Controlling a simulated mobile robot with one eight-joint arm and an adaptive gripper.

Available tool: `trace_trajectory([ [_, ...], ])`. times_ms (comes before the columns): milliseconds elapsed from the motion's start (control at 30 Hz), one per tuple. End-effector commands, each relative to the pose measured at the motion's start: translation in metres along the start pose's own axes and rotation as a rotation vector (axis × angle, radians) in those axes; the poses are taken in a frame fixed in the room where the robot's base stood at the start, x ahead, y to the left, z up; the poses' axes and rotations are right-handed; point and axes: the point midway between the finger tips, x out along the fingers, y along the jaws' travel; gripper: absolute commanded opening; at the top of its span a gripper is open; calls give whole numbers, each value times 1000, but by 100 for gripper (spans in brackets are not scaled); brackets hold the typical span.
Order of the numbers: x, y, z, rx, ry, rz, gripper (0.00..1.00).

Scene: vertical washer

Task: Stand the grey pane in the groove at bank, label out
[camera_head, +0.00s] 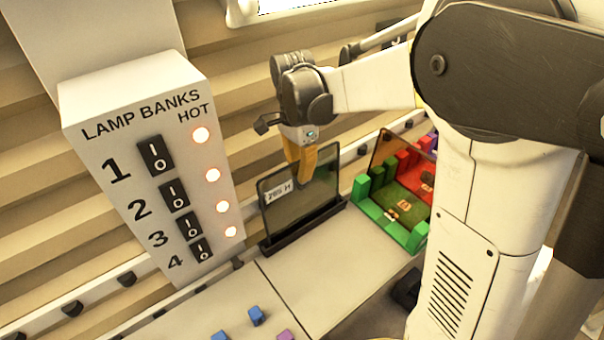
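The grey pane (325,196) is a dark see-through sheet beside the lamp bank box. It looks upright, with its lower edge at a long black grooved base (303,232). I cannot tell whether it is fully seated there. A white label (279,191) with black print is on its face toward the camera, at the upper left. My gripper (302,170) points down at the pane's top edge. One orange finger overlaps the front of the pane, and the other is partly hidden. Whether they grip the pane is unclear.
The white lamp bank box (150,170) stands close at left, with several switches and lit red lamps marked HOT. At right is a tray of green, red and purple blocks (395,215) with a tinted pane. The pale worktop (320,285) between is clear.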

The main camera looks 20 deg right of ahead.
Motion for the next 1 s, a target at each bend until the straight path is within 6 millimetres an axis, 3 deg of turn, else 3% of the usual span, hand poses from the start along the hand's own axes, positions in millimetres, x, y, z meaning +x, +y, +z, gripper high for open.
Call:
trace_trajectory([
  [400,0,-2,0,0,0,0,0],
  [500,0,-2,0,0,0,0,30],
  [833,-1,-2,0,0,0,0,31],
  [1000,-22,-2,0,0,0,0,31],
])
